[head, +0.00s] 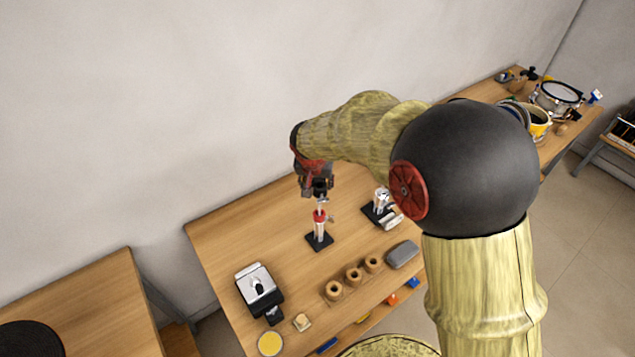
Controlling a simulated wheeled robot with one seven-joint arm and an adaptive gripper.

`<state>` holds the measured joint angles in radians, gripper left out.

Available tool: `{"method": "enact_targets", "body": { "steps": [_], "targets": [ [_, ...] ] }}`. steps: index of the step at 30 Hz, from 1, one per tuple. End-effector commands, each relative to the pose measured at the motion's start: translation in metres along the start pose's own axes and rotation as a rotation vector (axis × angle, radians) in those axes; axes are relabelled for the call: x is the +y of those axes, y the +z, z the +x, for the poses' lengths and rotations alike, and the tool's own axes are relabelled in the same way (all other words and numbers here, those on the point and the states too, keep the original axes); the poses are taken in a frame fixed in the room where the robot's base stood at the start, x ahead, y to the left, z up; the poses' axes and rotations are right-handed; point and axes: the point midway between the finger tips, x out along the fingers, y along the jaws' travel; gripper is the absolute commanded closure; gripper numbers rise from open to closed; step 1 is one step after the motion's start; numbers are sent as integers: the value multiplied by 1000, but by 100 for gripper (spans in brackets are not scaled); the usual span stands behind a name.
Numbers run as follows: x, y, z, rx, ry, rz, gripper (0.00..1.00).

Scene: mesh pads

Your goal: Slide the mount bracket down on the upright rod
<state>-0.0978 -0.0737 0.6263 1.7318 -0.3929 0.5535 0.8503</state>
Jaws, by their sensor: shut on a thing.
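The upright rod (320,231) stands on a black base (319,242) near the middle of the wooden table. A small red piece, which looks like the mount bracket (320,215), is around the upper part of the rod. My gripper (319,199) points down from above, directly over the rod, and is shut on the bracket. The fingertips are small and dark here, so the exact contact is hard to see. The rod's top is partly hidden by the gripper.
Wooden rings (353,275), a grey case (402,254), a black-and-silver device (259,289) and a yellow disc (270,343) lie nearer. The table left of the rod is clear.

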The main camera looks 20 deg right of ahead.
Motion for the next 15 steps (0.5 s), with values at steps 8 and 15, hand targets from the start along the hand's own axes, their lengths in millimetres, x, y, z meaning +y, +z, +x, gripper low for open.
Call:
{"method": "enact_targets", "body": {
  "steps": [8, 15],
  "targets": [
    [0, 5, 13, 1, 0, 0, 88],
    [0, 9, 23, 1, 0, 0, 88]
  ]
}}
